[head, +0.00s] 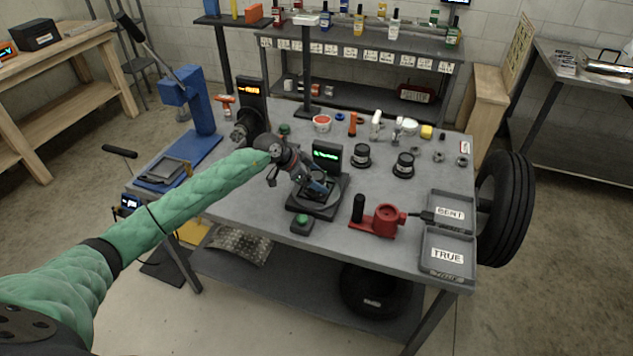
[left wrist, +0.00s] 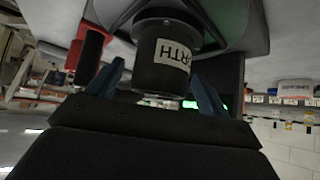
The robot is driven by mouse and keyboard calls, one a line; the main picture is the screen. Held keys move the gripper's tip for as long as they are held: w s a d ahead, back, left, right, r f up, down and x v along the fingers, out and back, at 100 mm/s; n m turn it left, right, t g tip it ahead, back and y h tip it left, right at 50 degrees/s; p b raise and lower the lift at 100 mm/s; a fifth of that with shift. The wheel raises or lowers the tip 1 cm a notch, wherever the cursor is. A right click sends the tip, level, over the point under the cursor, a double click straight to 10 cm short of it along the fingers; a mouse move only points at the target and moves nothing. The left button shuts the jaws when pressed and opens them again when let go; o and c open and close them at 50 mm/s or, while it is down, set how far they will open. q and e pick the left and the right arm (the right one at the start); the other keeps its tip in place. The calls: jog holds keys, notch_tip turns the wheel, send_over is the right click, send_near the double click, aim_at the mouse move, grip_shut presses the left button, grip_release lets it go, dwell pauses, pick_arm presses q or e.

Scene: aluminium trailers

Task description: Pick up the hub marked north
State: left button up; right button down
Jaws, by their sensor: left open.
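The black hub (left wrist: 150,65) with a white label ending in "RTH" shows close up in the left wrist view. It sits on a black stand with a green display (head: 327,154), and in the head view my left gripper (head: 318,188) mostly hides it. In the left wrist view my left gripper (left wrist: 158,88) is open, with one blue finger on each side of the hub's near part. I cannot tell whether the fingers touch it. Two other black hubs, one at the back (head: 362,156) and one farther right (head: 404,166), stand on the table. My right gripper is not in view.
A red tool with a black handle (head: 385,220) lies right of the stand. Trays labelled BENT (head: 430,201) and TRUE (head: 428,262) lie at the right edge. A green button box (head: 302,225) is in front. A blue press (head: 190,100) stands at left.

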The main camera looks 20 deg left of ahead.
pick_arm(q)
jog(key=shift+x, duration=0.9)
jog(key=c, duration=1.6)
jog(key=shift+r, duration=0.1)
grip_shut()
jog(key=shift+r, duration=0.1)
